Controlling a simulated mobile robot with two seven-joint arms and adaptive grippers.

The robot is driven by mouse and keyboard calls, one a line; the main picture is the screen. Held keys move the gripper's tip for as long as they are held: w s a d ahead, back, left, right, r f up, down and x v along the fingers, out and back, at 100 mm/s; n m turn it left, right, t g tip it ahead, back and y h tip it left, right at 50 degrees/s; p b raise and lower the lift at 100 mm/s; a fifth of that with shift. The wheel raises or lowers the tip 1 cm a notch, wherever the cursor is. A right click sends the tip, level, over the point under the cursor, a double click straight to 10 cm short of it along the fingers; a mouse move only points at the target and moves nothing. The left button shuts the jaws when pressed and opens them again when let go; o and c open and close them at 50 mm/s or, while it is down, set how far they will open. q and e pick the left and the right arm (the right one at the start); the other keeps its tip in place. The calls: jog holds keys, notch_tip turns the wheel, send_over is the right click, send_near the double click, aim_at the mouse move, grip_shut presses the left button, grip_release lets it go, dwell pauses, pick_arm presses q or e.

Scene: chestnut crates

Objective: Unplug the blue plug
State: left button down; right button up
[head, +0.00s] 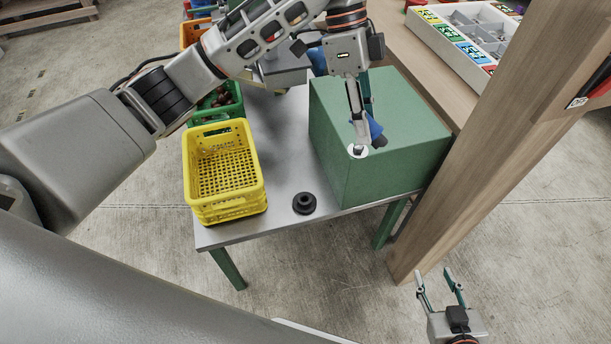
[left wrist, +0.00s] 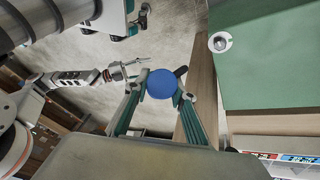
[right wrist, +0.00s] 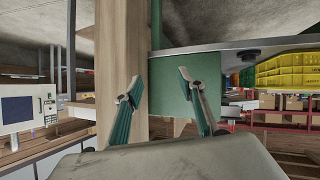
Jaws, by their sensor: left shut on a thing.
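The blue plug (head: 375,128) has a dark end and is gripped in my left gripper (head: 365,122) in front of the green box (head: 335,140). In the left wrist view the plug (left wrist: 161,84) shows as a round blue face between the two fingertips. A round pale socket (left wrist: 220,42) with a dark centre is on the green box, and the plug is apart from it in that view. My right gripper (head: 441,287) is open and empty, low at the lower right. Its spread fingers also show in the right wrist view (right wrist: 160,88).
A grey table (head: 270,222) carries the box, a yellow crate (head: 230,205), a green crate (head: 224,110) and a black ring-shaped piece (head: 304,203). A wooden post (head: 490,150) stands right of the box. Open floor lies in front.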

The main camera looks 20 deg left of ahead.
pick_arm(q)
notch_tip(320, 180, down, 10)
jog(key=w+m+t+y+b, duration=0.1)
jog(key=m+t+y+b, duration=0.4)
jog(key=m, duration=1)
jog(key=w+a+f+m+t+h+b, duration=0.3)
jog(key=a+f+m+b, duration=0.4)
jog(key=f, duration=1)
jog(key=w+a+m+h, duration=0.1)
jog(key=a+m+h, duration=0.1)
jog(key=a, duration=0.4)
jog(key=shift+m+h, duration=0.3)
jog(key=shift+m, duration=0.5)
pick_arm(e)
jog(key=s+a+f+g, duration=0.1)
jog(key=s+f, duration=0.2)
jog(key=f, duration=0.8)
jog(key=shift+a, duration=0.3)
pick_arm(q)
jog(key=shift+a+r, duration=0.1)
pick_arm(e)
jog(key=shift+r, duration=0.1)
